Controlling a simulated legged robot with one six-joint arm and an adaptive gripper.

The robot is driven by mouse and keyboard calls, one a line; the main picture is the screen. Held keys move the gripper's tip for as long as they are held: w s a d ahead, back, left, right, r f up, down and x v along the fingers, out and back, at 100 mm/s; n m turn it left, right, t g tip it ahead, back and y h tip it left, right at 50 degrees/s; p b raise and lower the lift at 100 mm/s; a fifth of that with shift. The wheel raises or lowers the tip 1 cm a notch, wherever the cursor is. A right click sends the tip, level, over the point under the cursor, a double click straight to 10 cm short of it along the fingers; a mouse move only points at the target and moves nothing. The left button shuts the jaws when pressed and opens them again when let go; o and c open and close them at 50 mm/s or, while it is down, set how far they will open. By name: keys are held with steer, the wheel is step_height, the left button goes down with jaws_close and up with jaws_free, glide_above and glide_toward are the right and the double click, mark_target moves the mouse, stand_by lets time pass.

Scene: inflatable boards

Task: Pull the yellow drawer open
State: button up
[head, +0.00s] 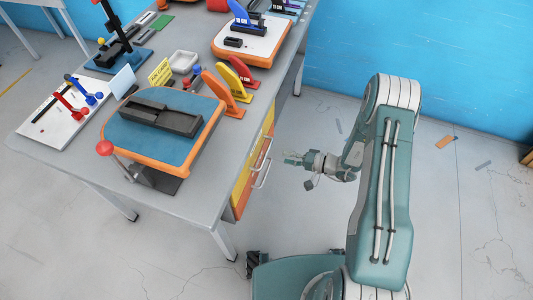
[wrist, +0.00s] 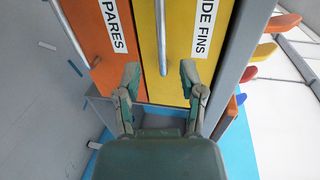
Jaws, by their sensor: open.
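The yellow drawer (head: 243,181) is in the side of the grey table and looks shut. In the wrist view its yellow front (wrist: 178,70) has a white label ending in "IDE FINS" and a pale metal bar handle (wrist: 161,35). My gripper (head: 288,159) is to the right of the drawer fronts in the head view. In the wrist view my gripper (wrist: 160,76) is open and empty, with one finger on either side of the line of the handle. The handle's near end shows between the fingertips. I cannot tell whether the fingers touch anything.
An orange drawer (wrist: 92,45) labelled "PARES" lies beside the yellow one, with its own handle (wrist: 68,32). The grey tabletop (head: 205,185) carries boards, fins and small tools. The floor (head: 300,110) right of the table is mostly clear.

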mark_target(267, 153)
steer(key=x, duration=0.8)
steer(key=shift+a, duration=0.1)
jaws_close()
